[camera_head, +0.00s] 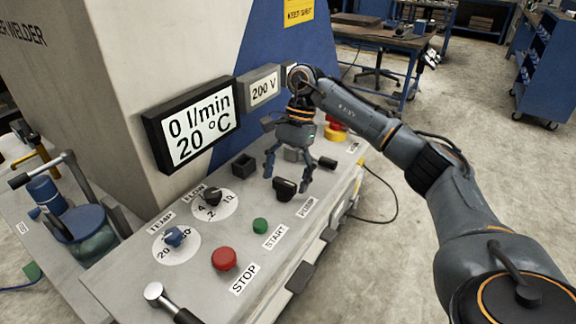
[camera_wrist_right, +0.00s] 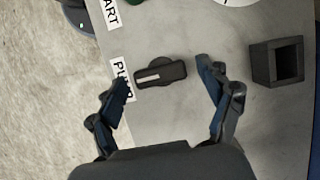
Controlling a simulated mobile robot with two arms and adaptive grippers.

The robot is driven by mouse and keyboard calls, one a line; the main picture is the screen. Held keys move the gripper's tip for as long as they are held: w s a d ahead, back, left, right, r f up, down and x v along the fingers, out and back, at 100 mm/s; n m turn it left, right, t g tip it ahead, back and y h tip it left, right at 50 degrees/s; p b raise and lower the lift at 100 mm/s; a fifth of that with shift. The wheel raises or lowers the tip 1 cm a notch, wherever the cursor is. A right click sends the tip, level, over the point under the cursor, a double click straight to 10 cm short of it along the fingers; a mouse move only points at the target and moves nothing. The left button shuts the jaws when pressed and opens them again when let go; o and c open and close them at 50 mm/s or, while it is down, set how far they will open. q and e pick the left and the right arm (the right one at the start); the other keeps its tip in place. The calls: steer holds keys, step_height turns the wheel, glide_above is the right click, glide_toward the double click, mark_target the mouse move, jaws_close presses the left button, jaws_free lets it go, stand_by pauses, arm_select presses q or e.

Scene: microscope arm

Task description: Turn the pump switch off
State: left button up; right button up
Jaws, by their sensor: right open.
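The pump switch (camera_head: 284,188) is a black rotary knob on the grey panel, beside the PUMP label (camera_head: 306,207). In the right wrist view the switch (camera_wrist_right: 161,74) lies between and just beyond my fingertips, with a light stripe along its handle. My right gripper (camera_head: 288,178) is open and empty, pointing down at the switch from above. In the right wrist view its two fingers (camera_wrist_right: 167,78) stand apart on either side of the switch, and I see no contact. My left gripper is not in view.
The panel also carries a green START button (camera_head: 260,226), a red STOP button (camera_head: 224,258), a FLOW knob (camera_head: 211,197) and a TEMP knob (camera_head: 174,236). A black square socket (camera_head: 243,166) stands near the switch. A display (camera_head: 192,124) reads 0 l/min and 20 °C.

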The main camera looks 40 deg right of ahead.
steer(key=v, duration=1.1)
steer(key=shift+r, duration=0.4)
steer(key=shift+d, duration=0.15)
